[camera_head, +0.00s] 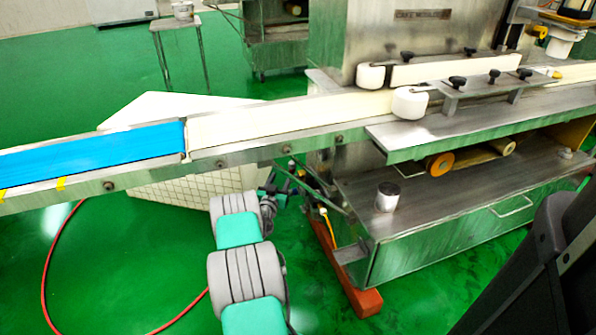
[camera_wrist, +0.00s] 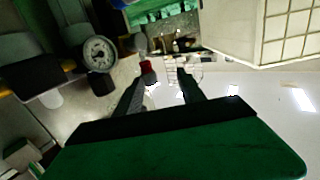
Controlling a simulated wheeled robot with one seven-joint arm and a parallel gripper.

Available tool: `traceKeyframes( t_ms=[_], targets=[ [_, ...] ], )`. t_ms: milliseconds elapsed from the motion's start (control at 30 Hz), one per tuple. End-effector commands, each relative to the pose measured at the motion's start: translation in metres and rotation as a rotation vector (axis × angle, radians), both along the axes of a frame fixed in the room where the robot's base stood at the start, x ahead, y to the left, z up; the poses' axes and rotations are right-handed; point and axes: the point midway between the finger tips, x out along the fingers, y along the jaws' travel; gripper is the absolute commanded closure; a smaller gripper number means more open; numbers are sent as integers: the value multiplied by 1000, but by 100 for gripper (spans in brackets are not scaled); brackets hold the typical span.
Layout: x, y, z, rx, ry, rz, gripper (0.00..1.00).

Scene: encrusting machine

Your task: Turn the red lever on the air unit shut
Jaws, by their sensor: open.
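In the wrist view the red lever (camera_wrist: 146,67) is a small red piece at the tip of the left finger. I cannot tell whether the finger touches it. The air unit (camera_wrist: 70,60) fills the upper left of that view, with a round white pressure gauge (camera_wrist: 100,53) and dark rounded bodies. My gripper (camera_wrist: 166,76) is open, its two dark fingers apart and nothing clearly held between them. In the head view my gripper (camera_head: 272,190) reaches under the conveyor beside the machine's frame. The red lever cannot be made out there.
A conveyor with a blue belt (camera_head: 95,150) and a cream belt (camera_head: 280,115) runs above my gripper. A white grilled box (camera_head: 185,185) stands left of it, and the steel machine base (camera_head: 440,230) right. A red hose (camera_head: 55,235) lies on the green floor.

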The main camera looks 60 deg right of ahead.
Motion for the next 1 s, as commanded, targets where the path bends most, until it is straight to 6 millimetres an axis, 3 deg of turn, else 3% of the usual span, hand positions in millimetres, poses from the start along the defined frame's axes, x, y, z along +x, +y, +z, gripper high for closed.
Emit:
traceKeyframes(
  t_ms=[33, 100, 533, 833, 1000],
  targets=[
    [-15, -7, -5, -21, 4, -11, 53],
    [-22, -14, -7, -38, 4, -16, 53],
    [-11, -82, -10, -38, 3, -20, 53],
    [-9, -87, -6, -37, 5, -17, 53],
    [-9, -87, -6, -36, 5, -17, 67]
  ],
)
